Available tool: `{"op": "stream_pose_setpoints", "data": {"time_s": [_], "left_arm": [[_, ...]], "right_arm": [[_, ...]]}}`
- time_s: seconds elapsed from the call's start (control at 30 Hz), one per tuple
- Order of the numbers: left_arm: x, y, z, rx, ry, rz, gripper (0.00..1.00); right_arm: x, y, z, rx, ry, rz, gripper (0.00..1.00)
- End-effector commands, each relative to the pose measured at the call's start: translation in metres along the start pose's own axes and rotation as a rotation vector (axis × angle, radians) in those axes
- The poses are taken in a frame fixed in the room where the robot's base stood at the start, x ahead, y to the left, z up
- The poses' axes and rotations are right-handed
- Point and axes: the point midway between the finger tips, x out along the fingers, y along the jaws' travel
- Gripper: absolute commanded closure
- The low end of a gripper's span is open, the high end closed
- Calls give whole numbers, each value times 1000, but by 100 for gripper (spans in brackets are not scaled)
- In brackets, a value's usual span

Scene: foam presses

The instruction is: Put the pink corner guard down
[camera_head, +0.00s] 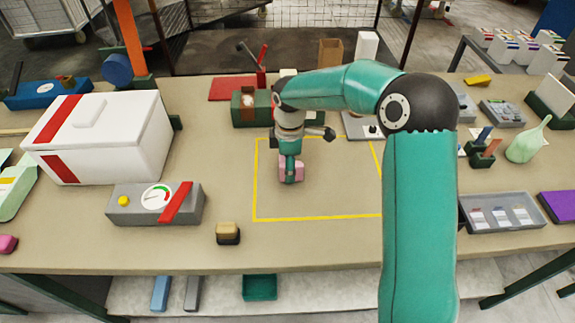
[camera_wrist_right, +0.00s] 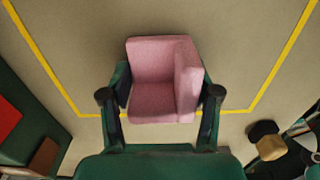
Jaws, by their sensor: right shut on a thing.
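The pink corner guard (camera_wrist_right: 160,78) is a small L-shaped pink block. In the right wrist view it sits between the two fingers of my right gripper (camera_wrist_right: 160,104), which is shut on it. In the head view the guard (camera_head: 298,172) shows partly behind my right gripper (camera_head: 290,172), low over the bench inside the yellow taped outline (camera_head: 318,218), toward its left side. I cannot tell whether the guard touches the bench top. My left gripper is not in view.
The bench (camera_head: 320,240) is clear inside most of the outline. A tan-and-black block (camera_head: 228,233) lies left of its front edge. A grey gauge box (camera_head: 155,204) and a white case (camera_head: 105,137) stand further left. A grey tray (camera_head: 500,212) lies to the right.

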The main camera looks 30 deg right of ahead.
Motion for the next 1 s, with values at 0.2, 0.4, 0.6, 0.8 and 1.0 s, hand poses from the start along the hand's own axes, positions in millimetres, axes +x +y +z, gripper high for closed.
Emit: {"op": "stream_pose_setpoints", "data": {"time_s": [0.2, 0.4, 0.6, 0.8, 1.0], "left_arm": [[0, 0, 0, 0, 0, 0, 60], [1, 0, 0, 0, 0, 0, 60], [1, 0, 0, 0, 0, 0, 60], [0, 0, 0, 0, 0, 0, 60], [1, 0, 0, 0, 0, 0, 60]], "right_arm": [[0, 0, 0, 0, 0, 0, 62], [2, 0, 0, 0, 0, 0, 20], [2, 0, -1, 0, 0, 0, 13], [-1, 0, -1, -1, 0, 0, 13], [-18, 1, -1, 0, 2, 4, 13]]}}
